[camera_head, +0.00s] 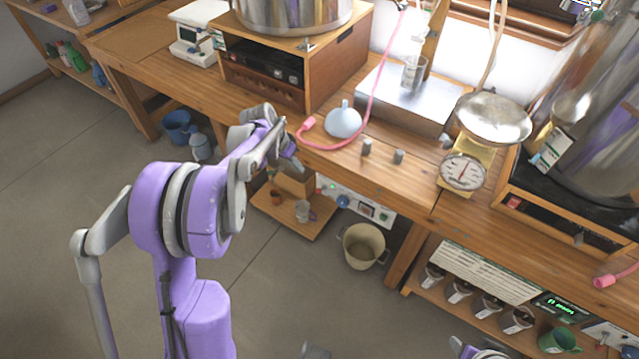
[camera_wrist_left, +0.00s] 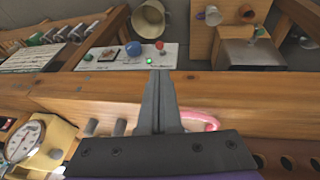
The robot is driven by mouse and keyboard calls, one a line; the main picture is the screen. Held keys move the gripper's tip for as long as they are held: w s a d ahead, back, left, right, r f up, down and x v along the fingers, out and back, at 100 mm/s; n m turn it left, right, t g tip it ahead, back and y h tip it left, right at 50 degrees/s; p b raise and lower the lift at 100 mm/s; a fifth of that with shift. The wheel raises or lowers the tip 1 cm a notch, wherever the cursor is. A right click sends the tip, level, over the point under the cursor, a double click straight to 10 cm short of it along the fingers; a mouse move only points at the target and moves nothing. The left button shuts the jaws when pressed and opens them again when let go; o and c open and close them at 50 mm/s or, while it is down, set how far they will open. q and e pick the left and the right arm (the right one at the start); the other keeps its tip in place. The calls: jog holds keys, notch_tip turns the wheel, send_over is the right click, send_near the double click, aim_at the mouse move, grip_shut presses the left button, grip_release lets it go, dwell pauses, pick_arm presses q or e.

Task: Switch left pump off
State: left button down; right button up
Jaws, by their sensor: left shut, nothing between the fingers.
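A white control panel (camera_head: 372,208) is fixed under the front edge of the wooden bench. It carries a blue knob (camera_head: 343,201) and a small display. In the left wrist view the panel (camera_wrist_left: 90,56) also shows a lit green light (camera_wrist_left: 149,61), a red button (camera_wrist_left: 159,44) and the blue knob (camera_wrist_left: 134,48). I cannot tell which part is the pump switch. My left gripper (camera_head: 296,163) is shut and empty at the bench's front edge. In the wrist view its fingertips (camera_wrist_left: 160,74) appear just below the green light; contact cannot be told.
On the bench stand a pale blue flask (camera_head: 343,121), a pink hose (camera_head: 372,85), two grey knobs and a dial scale (camera_head: 463,172). Below are a beige bucket (camera_head: 363,246) and a low shelf with small pots. Open floor lies in front.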

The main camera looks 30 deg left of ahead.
aim_at(317, 191)
pick_arm(q)
jog(key=shift+s, duration=0.1)
jog(key=b+x, duration=0.1)
jog(key=x, duration=1.3)
jog(key=shift+s+f+t+b, duration=0.2)
jog(key=shift+t+b, duration=0.2)
jog(key=shift+b, duration=0.15)
